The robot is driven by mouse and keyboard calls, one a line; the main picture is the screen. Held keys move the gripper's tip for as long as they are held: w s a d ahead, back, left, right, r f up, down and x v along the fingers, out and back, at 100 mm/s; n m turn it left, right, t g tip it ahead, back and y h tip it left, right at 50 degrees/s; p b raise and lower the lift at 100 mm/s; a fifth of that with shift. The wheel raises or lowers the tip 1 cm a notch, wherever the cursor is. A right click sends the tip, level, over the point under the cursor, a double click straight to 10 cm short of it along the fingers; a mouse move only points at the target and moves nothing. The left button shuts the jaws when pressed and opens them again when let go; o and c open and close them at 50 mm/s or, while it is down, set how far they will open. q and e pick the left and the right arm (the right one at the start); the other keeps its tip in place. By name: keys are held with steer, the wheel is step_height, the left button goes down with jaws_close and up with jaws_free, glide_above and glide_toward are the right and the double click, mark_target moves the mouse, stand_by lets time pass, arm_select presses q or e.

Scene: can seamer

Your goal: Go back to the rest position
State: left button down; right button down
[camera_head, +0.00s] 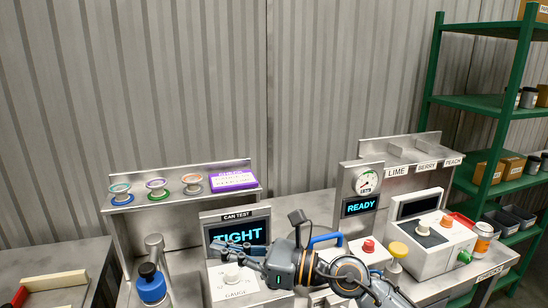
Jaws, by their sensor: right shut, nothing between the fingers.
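My right gripper (243,262) is shut and empty. It shows in front of the can test station, whose lit display (238,231) reads "TIGHT" and is partly covered by the gripper. A white knob (231,272) on the gauge box (236,293) shows right by the fingers; I cannot tell whether they touch it. My right arm runs from the gripper to the bottom edge, right of centre. My left gripper is not in view.
A blue object with a black top (151,284) stands below. At right are a "READY" display (360,206), a button box (432,247), an orange-banded can (484,238) and a green rack (483,103).

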steer(key=w+d+r+m+t+h, duration=0.1)
steer(key=d+r+m+t+h, duration=0.1)
steer(key=d+m+t, duration=0.65)
steer(key=w+d+r+m+t+h, duration=0.15)
steer(key=m+t, duration=0.45)
steer(key=m, duration=0.7)
steer(key=s+d+f+m+g+h, duration=0.2)
steer(key=d+f+m+h, duration=0.55)
steer(key=f+m, duration=0.2)
steer(key=s+d+f+m+g+h, duration=0.1)
steer(key=s+d+f+m+h, duration=0.1)
steer(key=d+f+m+h, duration=0.65)
steer(key=s+d+f+m+g+y, duration=0.15)
steer(key=s+f+m+g, duration=0.4)
steer(key=s+f, duration=0.55)
steer(key=s+d+f+m+g, duration=0.2)
steer(key=s+f+m+g, duration=0.35)
steer(key=s, duration=0.95)
step_height(320, 180, down, 26)
steer(key=n+g, duration=0.2)
steer(key=g, duration=0.1)
steer(key=s+d+f+g, duration=0.1)
steer(key=s+d+f, duration=0.2)
steer(key=s+f, duration=1.4)
steer(key=shift+f, duration=0.45)
